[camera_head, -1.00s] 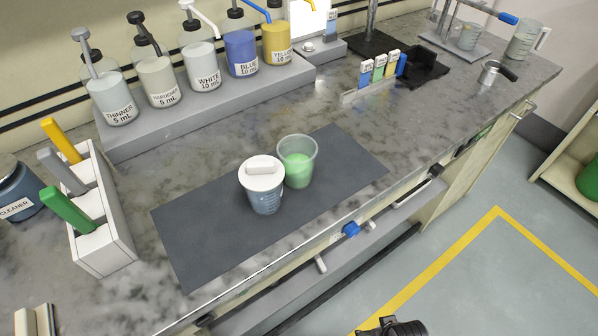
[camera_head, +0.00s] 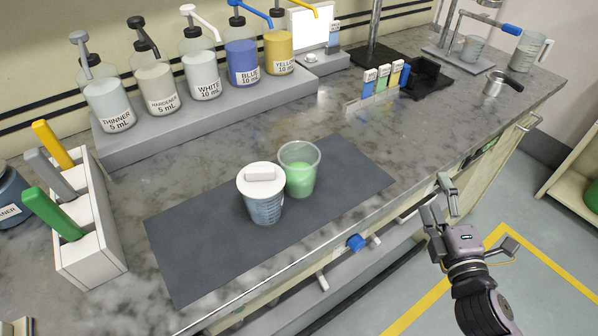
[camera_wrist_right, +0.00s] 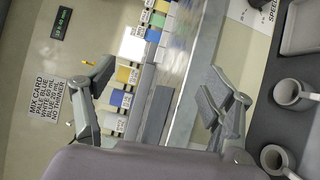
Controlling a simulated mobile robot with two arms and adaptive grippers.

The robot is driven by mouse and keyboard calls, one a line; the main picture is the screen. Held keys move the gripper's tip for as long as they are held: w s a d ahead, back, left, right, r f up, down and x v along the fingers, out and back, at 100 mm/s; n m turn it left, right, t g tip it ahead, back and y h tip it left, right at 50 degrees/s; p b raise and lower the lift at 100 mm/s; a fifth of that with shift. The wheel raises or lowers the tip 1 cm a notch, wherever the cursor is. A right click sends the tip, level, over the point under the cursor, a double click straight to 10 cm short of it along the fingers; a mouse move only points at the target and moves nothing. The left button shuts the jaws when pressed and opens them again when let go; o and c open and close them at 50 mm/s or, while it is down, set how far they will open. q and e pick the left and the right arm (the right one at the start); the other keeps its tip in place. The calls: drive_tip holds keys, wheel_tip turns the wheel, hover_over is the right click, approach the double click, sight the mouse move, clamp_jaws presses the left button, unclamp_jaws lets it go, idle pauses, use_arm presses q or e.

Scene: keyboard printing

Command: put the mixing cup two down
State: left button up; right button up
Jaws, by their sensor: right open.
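Two clear cups stand upright side by side on the dark mat (camera_head: 330,201). One is a cup with a white lid (camera_head: 264,200) and bluish contents. The other is an open cup (camera_head: 299,168) holding green liquid, just behind and to the right. No label shows which is mixing cup two. My right gripper (camera_head: 442,197) is open and empty, off the bench's front edge, to the right of both cups and apart from them. Its spread fingers also show in the right wrist view (camera_wrist_right: 155,88), with nothing between them. My left gripper is out of view.
Pump bottles (camera_head: 208,75) line a raised grey shelf at the back. A white holder (camera_head: 88,255) with coloured handles stands left. The mat's right part is bare.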

drive_tip(key=a+r+n+y, duration=0.45)
drive_tip(key=n+y, duration=0.25)
drive_tip(key=n, duration=0.4)
drive_tip(key=n+g+y, duration=0.7)
drive_tip(key=n+g, duration=0.2)
drive_tip(key=n, duration=0.8)
approach(316, 176)
drive_tip(key=p+x, duration=0.4)
drive_tip(key=x, duration=0.1)
drive_tip(key=shift+w+a+f, duration=0.2)
drive_tip(key=shift+w+a+f+p, duration=0.1)
drive_tip(key=shift+w+a+p, duration=0.15)
drive_tip(key=shift+a+p, duration=0.2)
drive_tip(key=x, duration=0.1)
drive_tip(key=p+x, duration=0.1)
drive_tip(key=x, duration=0.1)
drive_tip(key=p+x, duration=0.1)
drive_tip(key=shift+a+r, duration=0.25)
drive_tip(key=shift+r, duration=0.1)
drive_tip(key=shift+w+a+f, duration=0.1)
drive_tip(key=shift+w+a, duration=0.05)
drive_tip(key=shift+a, duration=0.15)
drive_tip(key=c, duration=1.2)
